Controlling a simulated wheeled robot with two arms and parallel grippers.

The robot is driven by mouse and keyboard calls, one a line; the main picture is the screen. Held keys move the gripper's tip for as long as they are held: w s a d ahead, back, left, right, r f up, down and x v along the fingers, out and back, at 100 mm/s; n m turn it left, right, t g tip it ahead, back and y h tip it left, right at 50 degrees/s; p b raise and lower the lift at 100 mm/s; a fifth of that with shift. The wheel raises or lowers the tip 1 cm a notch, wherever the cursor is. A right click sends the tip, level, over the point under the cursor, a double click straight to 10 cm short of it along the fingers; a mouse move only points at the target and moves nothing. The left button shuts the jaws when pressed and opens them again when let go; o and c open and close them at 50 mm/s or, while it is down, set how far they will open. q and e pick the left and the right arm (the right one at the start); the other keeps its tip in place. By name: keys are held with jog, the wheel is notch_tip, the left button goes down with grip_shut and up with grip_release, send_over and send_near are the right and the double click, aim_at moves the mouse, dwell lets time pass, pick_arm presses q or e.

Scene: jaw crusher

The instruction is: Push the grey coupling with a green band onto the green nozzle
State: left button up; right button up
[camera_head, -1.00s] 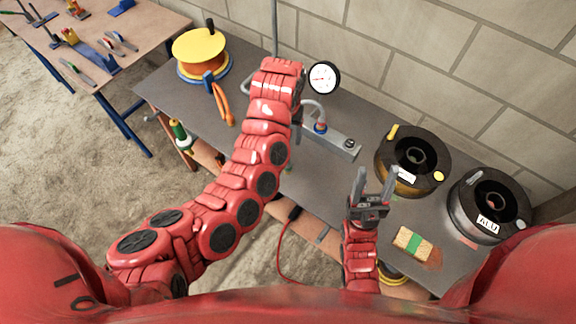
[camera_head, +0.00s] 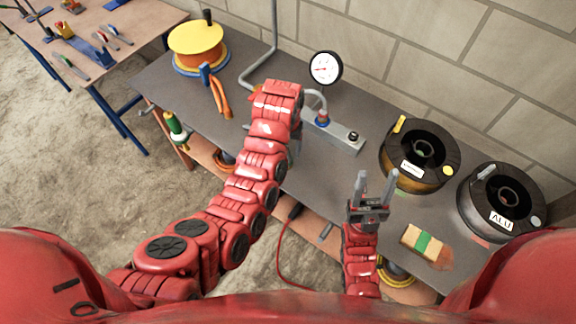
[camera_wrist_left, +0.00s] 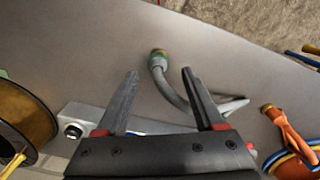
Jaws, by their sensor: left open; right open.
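The grey coupling with a green band (camera_wrist_left: 157,60) is on the end of a grey hose that curves over the table, in the left wrist view. My left gripper (camera_wrist_left: 159,74) is open, its fingers on either side of the hose end in that picture; the coupling shows just beyond the fingertips. In the head view my left arm mostly hides this gripper and the coupling. My right gripper (camera_head: 376,183) is open and empty, pointing up over the table's front part. I cannot surely identify the green nozzle; a green and white piece (camera_head: 176,130) sits at the table's front left edge.
A grey box (camera_head: 340,138) with a blue and red fitting stands at mid-table, near a pressure gauge (camera_head: 325,68). A yellow-orange reel (camera_head: 196,48) and orange-handled pliers (camera_head: 217,92) are at left.

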aim_at(288, 157)
pick_arm(q)
jog(key=shift+f, duration=0.65)
jog(key=shift+w+f+p, duration=0.1)
jog(key=shift+f+p, duration=0.25)
jog(key=shift+p, duration=0.2)
jog(key=f, duration=0.1)
jog(key=f+p, duration=0.1)
jog(key=f, duration=0.1)
jog(key=shift+w+d+f+p, duration=0.1)
jog(key=shift+d+f+p, duration=0.1)
jog(key=shift+f+p, duration=0.1)
jog(key=shift+f, duration=0.4)
grip_shut()
